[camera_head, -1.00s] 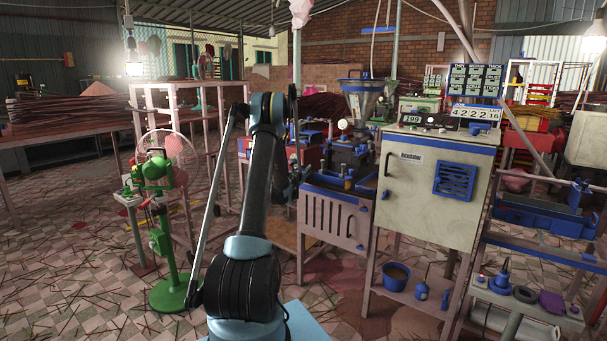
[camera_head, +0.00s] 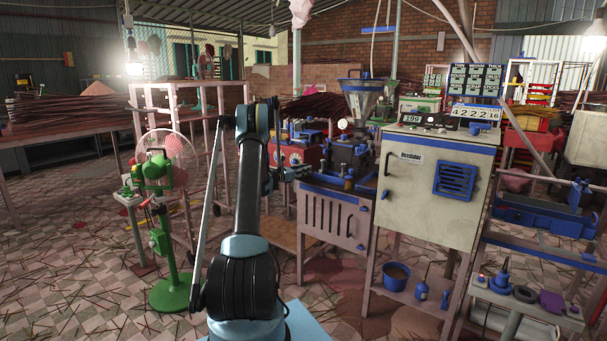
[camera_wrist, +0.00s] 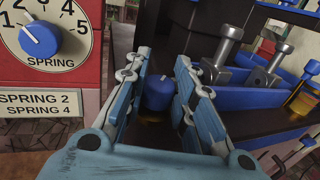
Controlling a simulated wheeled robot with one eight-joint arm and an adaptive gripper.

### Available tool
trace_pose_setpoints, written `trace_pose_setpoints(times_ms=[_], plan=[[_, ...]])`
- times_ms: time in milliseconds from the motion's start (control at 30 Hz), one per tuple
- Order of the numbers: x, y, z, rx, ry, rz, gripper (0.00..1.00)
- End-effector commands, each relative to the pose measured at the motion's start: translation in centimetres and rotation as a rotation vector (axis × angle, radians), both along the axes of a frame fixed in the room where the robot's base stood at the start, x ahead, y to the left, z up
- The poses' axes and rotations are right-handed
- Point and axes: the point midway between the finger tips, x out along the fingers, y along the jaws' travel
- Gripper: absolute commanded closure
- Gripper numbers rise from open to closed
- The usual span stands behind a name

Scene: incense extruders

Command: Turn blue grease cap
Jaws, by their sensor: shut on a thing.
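The blue grease cap (camera_wrist: 159,92) shows in the wrist view between the two fingers of my gripper (camera_wrist: 163,75). It is a short blue cylinder, and a bit of amber shows below it. My gripper is shut on the cap, with a finger on each side. The lower part of the cap's mount is partly hidden by the fingers and the gripper body. In the head view, my gripper (camera_head: 297,173) is at the left side of the extruder machine (camera_head: 345,158); the cap it holds is too small to make out there.
In the wrist view, a red panel with a white spring dial and blue knob (camera_wrist: 40,40) stands close on the left. A blue tray (camera_wrist: 255,90) with metal bolts and an amber, blue-topped cup (camera_wrist: 305,97) lie right. A pale cabinet (camera_head: 437,185) stands right of the extruder.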

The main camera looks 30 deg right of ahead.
Motion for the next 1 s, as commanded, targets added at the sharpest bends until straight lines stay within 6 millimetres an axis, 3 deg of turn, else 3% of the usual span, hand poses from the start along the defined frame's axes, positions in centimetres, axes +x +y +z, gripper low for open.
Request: trace_pose_setpoints(times_ms=[500,1000], plan=[[0.20,-0.05,0.02,-0.002,0.000,-0.480,1.00],[-0.02,-0.14,0.04,-0.002,0.000,-0.756,1.00]])
